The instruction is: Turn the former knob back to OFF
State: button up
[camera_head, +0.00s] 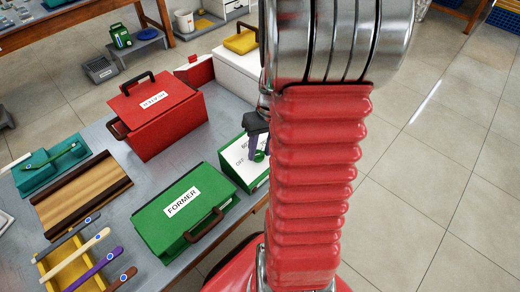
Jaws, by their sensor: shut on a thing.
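The green former box (184,212), with a white FORMER label and a brown handle, sits at the table's front edge. Right behind it stands a green control box with a slanted white panel (243,152). OFF is legible on the panel's left side, with another partly hidden marking above. A small green knob (260,156) sits on the panel. My gripper (259,148) reaches down to the panel and is shut on the knob. The knob's pointing direction cannot be made out. My red arm hides the panel's right part.
A red lidded box (156,115) stands behind the former box. A striped wooden block (82,193), a teal tray (50,165) and a yellow rack (62,264) with several temple arms lie left. Open floor (440,150) is at right.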

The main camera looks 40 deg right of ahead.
jog(key=shift+a+n, duration=0.2)
jog(key=shift+n, duration=0.1)
jog(key=o, duration=1)
jog(key=shift+c, duration=0.2)
jog(key=shift+d+r, duration=0.1)
notch_tip(320, 180, up, 13)
jog(key=d, duration=0.1)
jog(key=shift+s+d+r, duration=0.15)
jog(key=shift+s+d, duration=0.15)
jog(key=shift+d, duration=0.1)
